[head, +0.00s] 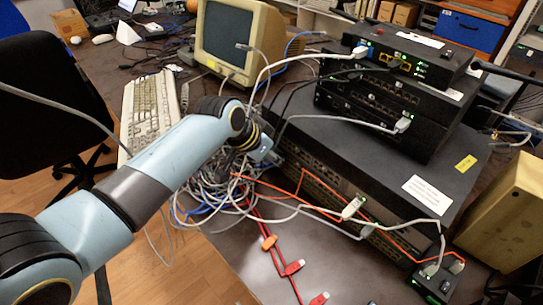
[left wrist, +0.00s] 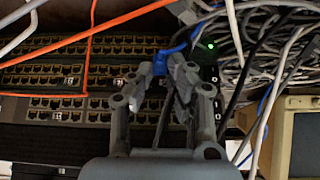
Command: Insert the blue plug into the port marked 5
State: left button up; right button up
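The blue plug (left wrist: 160,63) shows in the left wrist view between the fingertips of my left gripper (left wrist: 163,72). The fingers look closed on its sides, and a blue cable runs up and right from it. The plug is in front of the right part of a dark port panel (left wrist: 60,78) with rows of ports; whether it touches the panel cannot be told. The number 5 cannot be read on any port. In the head view my left gripper (head: 264,146) is at the left end of the large switch (head: 375,150), and the plug cannot be made out. My right gripper is not in view.
A tangle of grey cables (head: 215,185) hangs by the gripper. Orange cables (left wrist: 105,22) cross in front of the panel. Smaller switches (head: 385,100) are stacked on the large one. A beige monitor (head: 228,40) and a keyboard (head: 150,108) stand behind and left.

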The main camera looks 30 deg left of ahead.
pick_arm(q)
jog(key=o, duration=0.5)
jog(key=shift+r, duration=0.1)
jog(key=v, duration=1.2)
